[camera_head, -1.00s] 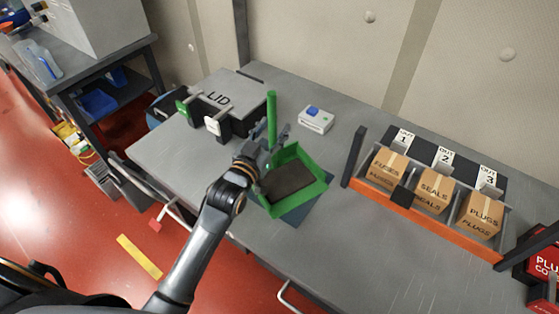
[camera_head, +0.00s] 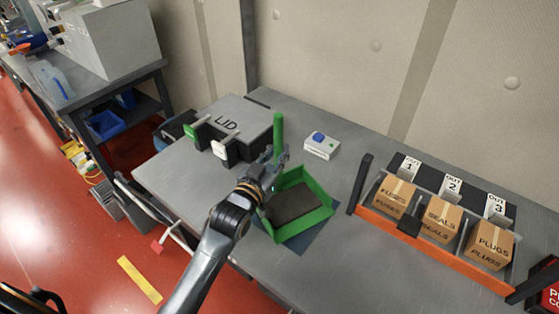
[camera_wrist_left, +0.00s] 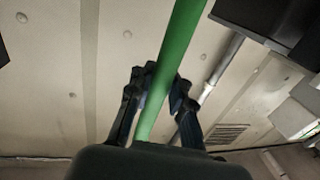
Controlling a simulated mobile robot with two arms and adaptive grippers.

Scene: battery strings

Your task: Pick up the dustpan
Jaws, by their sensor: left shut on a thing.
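The green dustpan (camera_head: 322,212), with a dark inner floor, is in the middle of the head view, over a dark blue-grey mat (camera_head: 300,246) on the grey table. Its green handle (camera_head: 278,130) stands upright at the pan's left back side. My left gripper (camera_head: 274,170) is shut on the handle, low down near the pan. In the left wrist view the green handle (camera_wrist_left: 180,45) runs between the two dark fingers (camera_wrist_left: 158,90). I cannot tell whether the pan touches the mat. My right gripper is not in view.
A grey case marked LID (camera_head: 235,118) stands behind left. A white box with a blue button (camera_head: 321,146) is behind the dustpan. An orange-fronted rack (camera_head: 440,257) holds three cartons at right.

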